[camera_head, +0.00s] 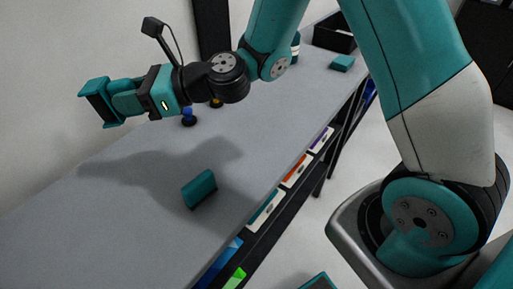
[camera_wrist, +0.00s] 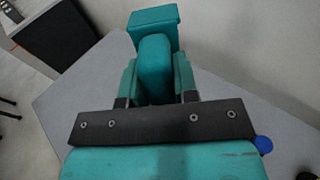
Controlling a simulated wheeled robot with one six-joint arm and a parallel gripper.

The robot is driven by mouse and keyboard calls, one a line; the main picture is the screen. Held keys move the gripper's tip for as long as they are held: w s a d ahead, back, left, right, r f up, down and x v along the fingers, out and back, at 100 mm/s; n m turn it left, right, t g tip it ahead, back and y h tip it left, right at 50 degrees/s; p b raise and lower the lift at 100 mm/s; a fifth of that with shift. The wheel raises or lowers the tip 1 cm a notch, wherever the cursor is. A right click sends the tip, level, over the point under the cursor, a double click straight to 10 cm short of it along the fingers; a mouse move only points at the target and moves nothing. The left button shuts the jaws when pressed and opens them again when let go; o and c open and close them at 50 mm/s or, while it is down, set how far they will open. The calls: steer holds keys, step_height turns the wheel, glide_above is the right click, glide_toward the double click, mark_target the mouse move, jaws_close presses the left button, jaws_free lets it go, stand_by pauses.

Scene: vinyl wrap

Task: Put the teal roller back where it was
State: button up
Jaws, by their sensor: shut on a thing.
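The teal roller (camera_head: 95,88) is held in the air at the upper left of the head view, above the grey table. My gripper (camera_head: 125,98) is shut on it, and its wide end sticks out beyond the fingers. In the wrist view the roller (camera_wrist: 154,58) stands between the two fingers of my gripper (camera_wrist: 155,85), its wide block end farthest from me. The fingers partly hide its near part. The roller's former spot cannot be told from these frames.
The grey table (camera_head: 130,215) has much bare surface. A teal block (camera_head: 199,189) lies near its front edge. Another teal block (camera_head: 342,62), a black open box (camera_head: 325,38) and a striped container (camera_head: 295,46) are at the far end. A small blue item (camera_head: 188,116) stands behind my arm.

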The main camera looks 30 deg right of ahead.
steer(key=s+d+n+g+h+p, duration=0.1)
steer(key=n+g+h, duration=0.1)
steer(key=g, duration=0.1)
steer(key=s+d+n+g+h+p, duration=0.1)
steer(key=s+n+g+h+p, duration=0.1)
steer(key=n+g, duration=0.1)
steer(key=s+d+n+g+h+p, duration=0.1)
steer(key=n+g+h, duration=0.2)
steer(key=shift+s+d+r+p, duration=0.2)
steer(key=shift+s+r+p, duration=0.05)
steer(key=shift+s+p, duration=0.05)
steer(key=s+d+r+n+h+p, duration=0.1)
steer(key=d+r+n+h+p, duration=0.1)
steer(key=d+h, duration=0.2)
steer(key=shift+s+d+r+h, duration=0.2)
steer(key=shift+d+r+h, duration=0.1)
steer(key=shift+d, duration=0.7)
steer(key=s+d+r+t+h+p, duration=0.25)
steer(key=d+r, duration=0.25)
steer(key=d, duration=0.3)
steer(key=shift+g+h, duration=0.35)
steer(key=shift+f+p, duration=0.45)
steer(key=shift+f, duration=9.3)
steer(key=shift+f, duration=0.1)
